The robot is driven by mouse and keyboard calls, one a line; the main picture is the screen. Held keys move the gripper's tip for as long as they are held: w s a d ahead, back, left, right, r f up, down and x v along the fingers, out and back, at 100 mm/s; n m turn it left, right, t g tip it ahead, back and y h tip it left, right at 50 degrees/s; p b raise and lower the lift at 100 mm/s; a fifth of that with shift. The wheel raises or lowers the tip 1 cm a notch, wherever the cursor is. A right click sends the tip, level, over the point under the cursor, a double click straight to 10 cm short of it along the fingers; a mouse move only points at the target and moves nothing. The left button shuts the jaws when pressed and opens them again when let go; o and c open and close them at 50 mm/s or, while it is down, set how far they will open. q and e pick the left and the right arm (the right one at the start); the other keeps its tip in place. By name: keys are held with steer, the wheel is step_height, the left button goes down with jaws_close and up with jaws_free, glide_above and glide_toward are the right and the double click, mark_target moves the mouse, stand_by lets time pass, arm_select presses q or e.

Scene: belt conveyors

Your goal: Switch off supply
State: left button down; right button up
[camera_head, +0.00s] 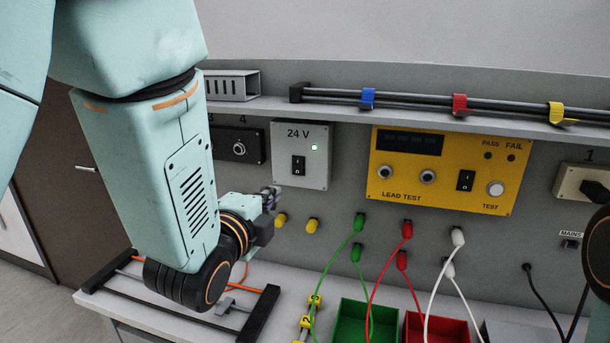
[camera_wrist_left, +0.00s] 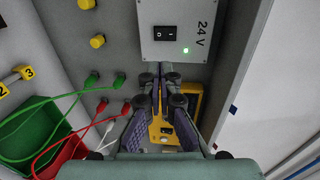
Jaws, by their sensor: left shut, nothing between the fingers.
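The grey 24 V supply box (camera_head: 301,180) is on the back panel. Its black rocker switch (camera_head: 298,165) sits below the label, and its green light (camera_head: 314,147) is lit. My left gripper (camera_head: 272,194) is shut and empty, just below and left of the box in the head view. In the left wrist view, the fingertips (camera_wrist_left: 161,72) lie close together near the edge of the supply box (camera_wrist_left: 182,15), with the switch (camera_wrist_left: 164,33) uncovered beyond them. I cannot tell whether the fingers touch the box. My right gripper is not in view.
A yellow lead tester (camera_head: 445,165) with its own rocker switch is to the right. Yellow knobs (camera_head: 312,226) and green, red and white leads are below. A shelf (camera_head: 420,118) runs above. Green (camera_head: 345,328) and red bins stand on the bench.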

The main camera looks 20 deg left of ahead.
mark_target(298, 173)
arm_select(q)
steer(key=w, duration=0.4)
steer(key=w+f+p, duration=0.1)
steer(key=w, duration=0.3)
steer(key=w+p, duration=0.1)
steer(key=w, duration=0.3)
steer(key=shift+d+f, duration=0.2)
steer(key=shift+w+f+p, duration=0.2)
steer(key=shift+w+p, duration=0.1)
steer(key=shift+w, duration=0.3)
steer(key=shift+s+r, duration=0.1)
steer(key=shift+s, duration=0.05)
steer(key=shift+w+f+b, duration=0.3)
steer(key=shift+b, duration=0.6)
steer(key=shift+s+r, duration=0.1)
steer(key=shift+r, duration=0.1)
steer(key=shift+f, duration=0.15)
